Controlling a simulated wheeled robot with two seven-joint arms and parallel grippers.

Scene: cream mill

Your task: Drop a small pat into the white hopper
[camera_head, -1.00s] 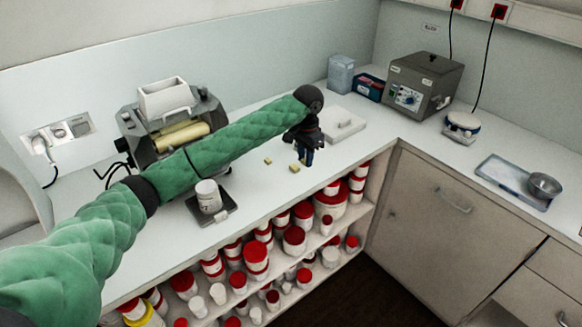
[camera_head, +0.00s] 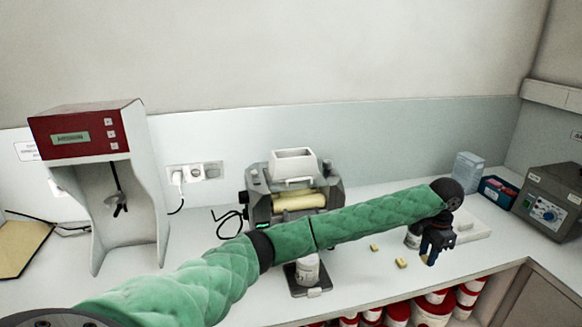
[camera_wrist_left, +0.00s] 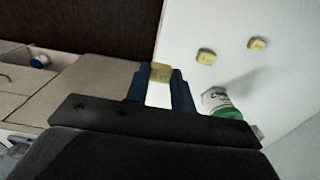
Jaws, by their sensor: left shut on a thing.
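The white hopper (camera_head: 293,163) sits on top of the grey roller mill (camera_head: 262,208) on the counter, left of my left gripper. My left gripper (camera_head: 428,258) is above the counter at the right, with its fingers pointing down. In the left wrist view, its blue fingers are shut on a small yellow pat (camera_wrist_left: 161,73). Two more pats lie apart on the counter, one (camera_head: 374,247) farther left and one (camera_head: 401,262) closer to the gripper. They also show in the wrist view (camera_wrist_left: 206,56) (camera_wrist_left: 257,44). My right gripper is not in view.
A white jar with green (camera_wrist_left: 222,103) stands close to the gripper. Another jar (camera_head: 307,268) stands on a small dark scale (camera_head: 308,290) before the mill. A red-topped stirrer (camera_head: 92,135) stands left, and a grey box unit (camera_head: 548,205) right.

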